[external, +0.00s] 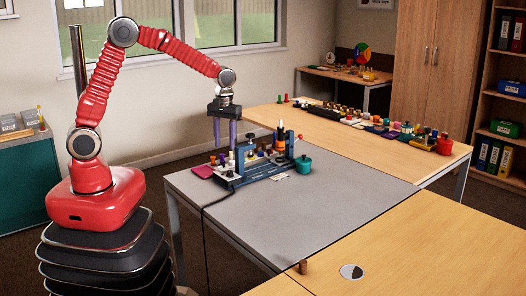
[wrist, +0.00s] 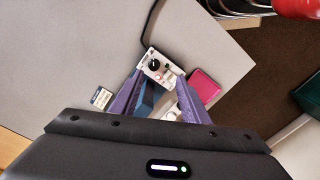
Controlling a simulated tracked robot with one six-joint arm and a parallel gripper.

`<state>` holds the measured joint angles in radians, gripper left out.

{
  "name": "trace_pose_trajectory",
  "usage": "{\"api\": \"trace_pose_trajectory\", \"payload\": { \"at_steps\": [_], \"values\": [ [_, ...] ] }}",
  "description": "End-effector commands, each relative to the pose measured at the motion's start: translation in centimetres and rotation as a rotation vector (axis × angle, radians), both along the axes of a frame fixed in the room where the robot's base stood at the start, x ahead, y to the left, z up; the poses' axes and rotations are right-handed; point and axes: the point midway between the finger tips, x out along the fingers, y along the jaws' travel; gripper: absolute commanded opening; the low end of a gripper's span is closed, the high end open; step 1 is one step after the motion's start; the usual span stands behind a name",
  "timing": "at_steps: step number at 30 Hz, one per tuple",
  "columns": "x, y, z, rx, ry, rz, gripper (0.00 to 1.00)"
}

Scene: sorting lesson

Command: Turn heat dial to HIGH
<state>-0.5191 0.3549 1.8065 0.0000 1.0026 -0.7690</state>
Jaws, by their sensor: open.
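The likely heat dial is a black round knob (wrist: 155,65) on a small white control box (wrist: 147,58) with a black cable, in the wrist view. Its pointer setting is too small to read. In the external view the box is too small to make out clearly at the near left end of a blue rack (external: 240,181). My gripper (external: 225,147) points down above that end of the rack, with its purple fingers apart and nothing between them. In the wrist view my gripper (wrist: 158,76) has its fingers on either side of the box's near part, with the knob beyond.
A magenta pad (external: 202,171) lies left of the rack, and a teal pot (external: 303,165) stands at its right. Bottles and small items crowd the rack. The grey tabletop (external: 310,212) is mostly clear in front. A small card (wrist: 103,97) lies left of the fingers.

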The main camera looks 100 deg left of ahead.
Motion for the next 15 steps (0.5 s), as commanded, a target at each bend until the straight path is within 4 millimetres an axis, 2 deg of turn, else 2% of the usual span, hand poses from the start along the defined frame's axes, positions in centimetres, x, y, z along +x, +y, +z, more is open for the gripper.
{"api": "trace_pose_trajectory", "payload": {
  "at_steps": [6, 15],
  "values": [
    [-1.9, -1.8, 0.4, -0.003, -0.002, -0.158, 0.42],
    [-3.5, -4.4, 2.0, 0.010, -0.023, -0.331, 0.42]
  ]
}}
